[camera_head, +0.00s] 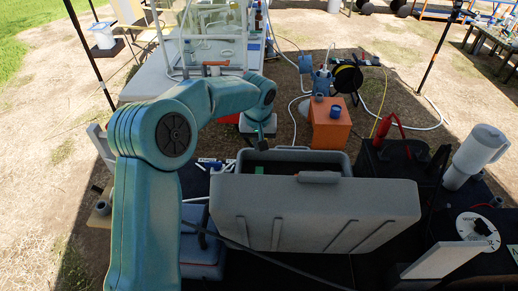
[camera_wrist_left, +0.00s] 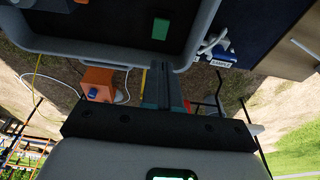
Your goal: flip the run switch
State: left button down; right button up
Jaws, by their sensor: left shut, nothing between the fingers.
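No part that I can clearly tell as the run switch shows in either view. A black box at the right bears a white dial with a dark knob (camera_head: 478,230); its lettering is too small to read surely. My left gripper (camera_head: 261,143) points down at the far edge of the open grey case (camera_head: 315,212), shut and empty. In the left wrist view its fingers (camera_wrist_left: 163,68) show close together beside the case wall. A small green block (camera_wrist_left: 160,28) lies inside the case. My right gripper is not in view.
An orange box (camera_head: 330,125) with a blue item on top stands behind the case, near a hose reel (camera_head: 347,77). A label reading SAMPLE (camera_wrist_left: 221,63) shows beside the case.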

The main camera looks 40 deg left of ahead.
pick_arm(q)
send_over(258, 172)
jog(key=x, duration=0.2)
jog(key=s+x, duration=0.1)
jog(key=x, duration=0.4)
jog(key=shift+s+d+f+p, duration=0.15)
jog(key=shift+d+f+p, duration=0.2)
jog(key=shift+d+p, duration=0.05)
jog(key=f, duration=0.3)
jog(key=shift+s+d+f, duration=0.2)
jog(key=shift+s, duration=0.1)
jog(key=shift+f, duration=0.5)
jog(key=shift+d, duration=0.1)
